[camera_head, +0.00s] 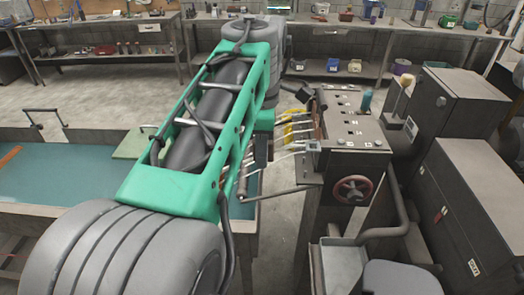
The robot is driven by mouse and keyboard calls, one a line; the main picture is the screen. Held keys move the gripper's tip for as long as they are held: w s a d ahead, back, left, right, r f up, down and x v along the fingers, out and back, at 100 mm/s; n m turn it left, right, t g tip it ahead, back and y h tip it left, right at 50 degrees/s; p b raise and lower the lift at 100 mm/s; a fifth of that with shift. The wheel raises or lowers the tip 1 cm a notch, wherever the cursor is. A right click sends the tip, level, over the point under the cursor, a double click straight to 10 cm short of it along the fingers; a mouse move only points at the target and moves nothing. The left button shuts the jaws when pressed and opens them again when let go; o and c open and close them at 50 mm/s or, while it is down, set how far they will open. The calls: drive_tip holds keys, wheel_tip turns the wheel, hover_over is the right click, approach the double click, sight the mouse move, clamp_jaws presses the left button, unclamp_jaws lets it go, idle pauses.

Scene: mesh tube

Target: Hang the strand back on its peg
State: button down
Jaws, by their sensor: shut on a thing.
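Several pale strands (291,153) run in a fan between the left edge of a grey machine (350,135) and a spot behind my green arm. Yellow strands or pieces (289,131) show among them. My gripper (309,98) appears as a small dark shape at the machine's upper left edge, beyond my arm. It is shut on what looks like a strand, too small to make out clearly. The machine's sloping top carries small studs and white labels. I cannot tell which one is the strand's peg. My arm hides the left ends of the strands.
A red handwheel (354,189) is on the machine's front, and a bar juts left below the strands. Dark cabinets (462,105) stand at right. A blue-topped table (70,185) is at left. Workbenches line the back wall. Open floor lies behind the machine.

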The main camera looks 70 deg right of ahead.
drive_tip(key=shift+f, duration=0.1)
drive_tip(key=shift+d+f+b, duration=0.15)
drive_tip(key=shift+f+b, duration=0.35)
drive_tip(key=shift+f, duration=0.3)
drive_tip(key=d+f+b, duration=0.2)
drive_tip(key=d+f, duration=0.2)
drive_tip(key=f, duration=0.2)
drive_tip(key=w+d+f+b, duration=0.1)
drive_tip(key=d+f+b, duration=0.1)
drive_tip(key=f, duration=0.4)
drive_tip(key=shift+d+f+b, duration=0.2)
drive_tip(key=shift+d+b, duration=0.1)
drive_tip(key=shift+d, duration=0.6)
drive_tip(key=shift+f+b, duration=1)
drive_tip(key=shift+f, duration=0.6)
idle(0.5)
drive_tip(key=c, duration=1.2)
unclamp_jaws()
